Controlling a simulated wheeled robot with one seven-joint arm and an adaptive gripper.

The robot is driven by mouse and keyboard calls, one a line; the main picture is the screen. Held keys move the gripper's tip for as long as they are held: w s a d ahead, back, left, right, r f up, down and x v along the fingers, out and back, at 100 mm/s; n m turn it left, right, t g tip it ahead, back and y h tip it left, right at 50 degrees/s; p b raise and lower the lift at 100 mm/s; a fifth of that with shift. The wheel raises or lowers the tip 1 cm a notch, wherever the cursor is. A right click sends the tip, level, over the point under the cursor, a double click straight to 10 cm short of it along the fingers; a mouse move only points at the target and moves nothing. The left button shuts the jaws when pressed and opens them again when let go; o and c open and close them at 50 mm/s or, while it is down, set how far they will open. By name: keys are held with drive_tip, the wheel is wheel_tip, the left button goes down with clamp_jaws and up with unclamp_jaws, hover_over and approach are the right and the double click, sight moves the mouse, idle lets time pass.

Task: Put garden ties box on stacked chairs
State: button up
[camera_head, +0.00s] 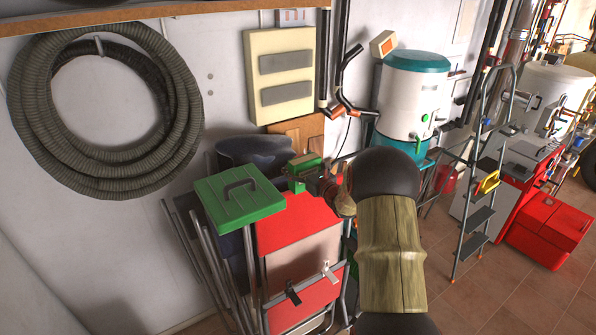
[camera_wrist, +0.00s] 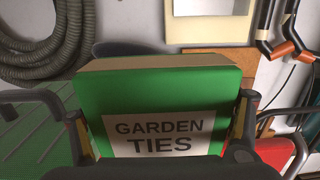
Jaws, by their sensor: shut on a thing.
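The green garden ties box (camera_head: 304,168) is held up in front of the wall, above the red folding chair. In the wrist view the box (camera_wrist: 160,90) fills the middle, its "GARDEN TIES" label facing me. My gripper (camera_head: 318,182) is shut on it, and in the wrist view its fingers (camera_wrist: 162,118) press on both sides. The dark blue stacked chairs (camera_head: 252,150) stand behind, against the wall. Their seats are largely hidden by a green slatted panel (camera_head: 240,198) and the red folding chair (camera_head: 295,225). I cannot tell whether the box touches anything below.
A coiled hose (camera_head: 180,110) hangs on the wall at left. A beige wall box (camera_head: 281,75) is above the chairs. A white and teal tank (camera_head: 412,95), a stepladder (camera_head: 480,180) and a red case (camera_head: 548,228) stand at right. Tiled floor is free at lower right.

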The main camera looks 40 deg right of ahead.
drive_tip(key=f, duration=0.1)
drive_tip(key=f+p, duration=0.1)
drive_tip(key=f, duration=0.1)
drive_tip(key=shift+w+d+f, duration=0.1)
drive_tip(key=shift+w+f, duration=0.15)
drive_tip(key=shift+s, duration=0.1)
drive_tip(key=shift+f, duration=0.2)
drive_tip(key=o, duration=1.3)
drive_tip(key=shift+r, duration=0.1)
